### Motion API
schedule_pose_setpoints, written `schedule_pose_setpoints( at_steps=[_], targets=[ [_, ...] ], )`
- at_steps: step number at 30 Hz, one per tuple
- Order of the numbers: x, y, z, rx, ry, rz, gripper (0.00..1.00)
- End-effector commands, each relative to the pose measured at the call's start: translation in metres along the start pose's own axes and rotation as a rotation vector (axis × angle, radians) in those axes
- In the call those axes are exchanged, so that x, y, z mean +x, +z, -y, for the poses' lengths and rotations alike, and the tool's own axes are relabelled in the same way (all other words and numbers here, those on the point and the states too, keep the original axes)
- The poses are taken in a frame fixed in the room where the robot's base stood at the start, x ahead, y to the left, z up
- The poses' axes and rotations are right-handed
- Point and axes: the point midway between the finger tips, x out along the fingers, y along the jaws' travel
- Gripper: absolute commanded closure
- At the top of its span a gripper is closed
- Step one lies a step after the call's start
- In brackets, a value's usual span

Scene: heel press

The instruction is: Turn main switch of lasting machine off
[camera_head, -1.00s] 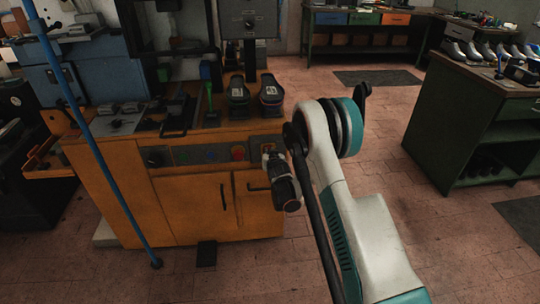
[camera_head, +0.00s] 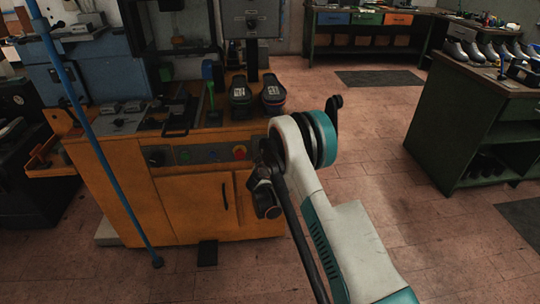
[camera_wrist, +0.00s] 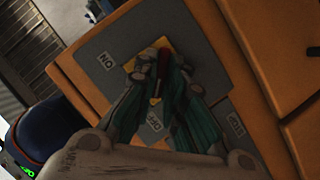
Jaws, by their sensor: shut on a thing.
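The main switch has a red handle (camera_wrist: 163,63) on a yellow plate (camera_wrist: 134,68), set in a grey panel (camera_wrist: 92,50) on the orange machine (camera_head: 125,185). My gripper (camera_wrist: 164,68) is shut on the red handle, one teal finger on each side, covering much of the switch. The handle's lower end lies near the OFF label (camera_wrist: 153,120). The ON label (camera_wrist: 107,62) is off to the left, clear of the fingers. In the head view my gripper (camera_head: 264,198) is at the right end of the front panel, and my arm hides the switch there.
A red button (camera_head: 239,153) sits on the panel left of my gripper. A STOP label (camera_wrist: 236,122) shows in the wrist view. A blue pole (camera_head: 103,150) stands at left.

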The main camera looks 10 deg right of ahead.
Motion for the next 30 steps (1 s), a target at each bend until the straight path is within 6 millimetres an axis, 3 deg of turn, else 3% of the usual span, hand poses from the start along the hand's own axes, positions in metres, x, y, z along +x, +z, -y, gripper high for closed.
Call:
schedule_pose_setpoints(
  at_steps=[20, 21, 23, 30],
  targets=[
    [-0.0001, 0.0007, 0.0012, -0.058, 0.023, 0.001, 1.0],
    [-0.0001, 0.0007, 0.0012, -0.058, 0.023, 0.001, 0.85],
    [-0.0001, 0.0006, 0.0012, -0.058, 0.023, 0.001, 0.71],
    [0.0, 0.0004, 0.0009, -0.057, 0.023, 0.0, 0.69]
  ],
)
